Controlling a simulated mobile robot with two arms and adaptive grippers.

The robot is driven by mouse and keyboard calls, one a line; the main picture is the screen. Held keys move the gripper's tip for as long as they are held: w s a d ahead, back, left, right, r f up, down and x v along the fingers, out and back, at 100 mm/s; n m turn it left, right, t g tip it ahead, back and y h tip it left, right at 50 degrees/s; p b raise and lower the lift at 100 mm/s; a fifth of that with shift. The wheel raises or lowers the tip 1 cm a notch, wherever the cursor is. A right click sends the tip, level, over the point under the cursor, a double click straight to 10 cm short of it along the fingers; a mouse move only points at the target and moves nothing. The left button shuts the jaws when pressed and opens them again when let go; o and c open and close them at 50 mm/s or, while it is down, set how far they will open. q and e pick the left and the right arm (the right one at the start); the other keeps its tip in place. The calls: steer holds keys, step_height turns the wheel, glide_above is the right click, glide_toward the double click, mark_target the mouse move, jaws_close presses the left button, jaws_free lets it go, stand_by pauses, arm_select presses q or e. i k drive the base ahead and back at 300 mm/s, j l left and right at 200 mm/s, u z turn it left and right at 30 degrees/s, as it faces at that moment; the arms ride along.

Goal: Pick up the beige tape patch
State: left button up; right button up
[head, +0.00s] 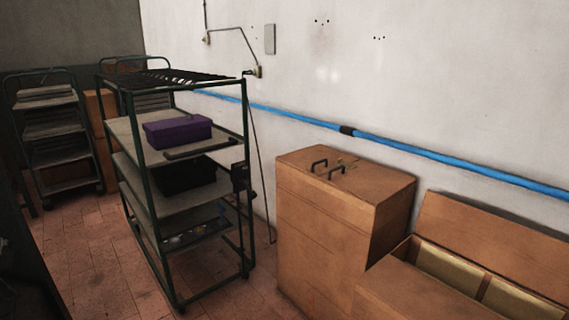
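I cannot make out a beige tape patch for certain in the head view. Neither of my grippers is in view.
A green-framed shelf trolley (128,185) holds a purple box (178,132) and a black box (184,175). A brown cabinet (325,225) has black handles on top. An open brown box (490,245) stands at the right. A blue pipe (430,155) crosses the wall. Tiled floor shows at left.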

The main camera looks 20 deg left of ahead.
mark_target(347, 165)
steer(key=u, duration=0.15)
steer(key=i+j+z, duration=0.2)
steer(key=i+j, duration=0.2)
steer(key=i, duration=0.15)
steer(key=i+j+z, duration=0.15)
steer(key=i+j, duration=0.3)
steer(key=i, duration=0.1)
